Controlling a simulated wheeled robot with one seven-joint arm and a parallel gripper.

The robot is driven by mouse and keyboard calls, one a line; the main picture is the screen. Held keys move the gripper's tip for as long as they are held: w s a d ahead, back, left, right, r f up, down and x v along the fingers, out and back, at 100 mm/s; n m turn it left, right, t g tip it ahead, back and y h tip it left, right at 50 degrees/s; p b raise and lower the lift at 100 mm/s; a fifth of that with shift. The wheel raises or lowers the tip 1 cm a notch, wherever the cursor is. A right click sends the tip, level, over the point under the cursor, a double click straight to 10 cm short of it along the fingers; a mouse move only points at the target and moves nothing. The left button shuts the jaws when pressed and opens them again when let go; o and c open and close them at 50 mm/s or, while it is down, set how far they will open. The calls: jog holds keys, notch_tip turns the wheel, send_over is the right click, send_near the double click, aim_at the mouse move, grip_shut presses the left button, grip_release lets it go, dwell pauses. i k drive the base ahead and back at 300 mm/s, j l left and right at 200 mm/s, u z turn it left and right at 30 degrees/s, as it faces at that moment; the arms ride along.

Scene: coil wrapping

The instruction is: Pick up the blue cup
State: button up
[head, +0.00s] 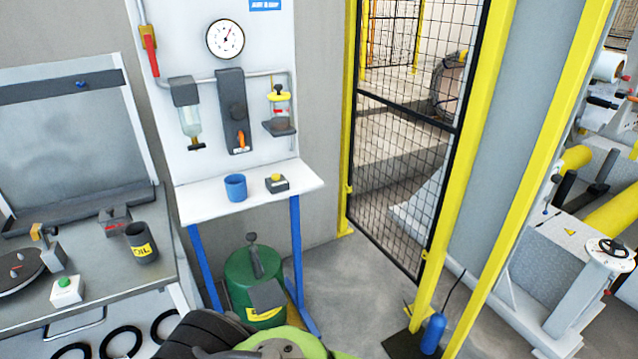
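The blue cup (235,187) stands upright on a narrow white shelf (212,207) below the wall panel with the gauge. Its open top faces up, and nothing covers it. A light green and dark part of my own arm shows at the bottom edge of the head view, below and in front of the shelf. I cannot make out my gripper's fingers in this view. Nothing of mine touches the cup.
A dark OIL cup (141,243) is on the left bench. A yellow-framed mesh fence (405,150) stands right.

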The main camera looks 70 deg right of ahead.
aim_at(237, 188)
jog(key=z, duration=1.7)
jog(key=i+l+u, duration=0.15)
jog(key=i+u, duration=0.15)
jog(key=u, duration=0.15)
jog(key=i+l+u, duration=0.25)
jog(key=u, duration=0.25)
jog(key=i+l+u, duration=0.25)
jog(key=u, duration=0.2)
jog(key=l, duration=0.1)
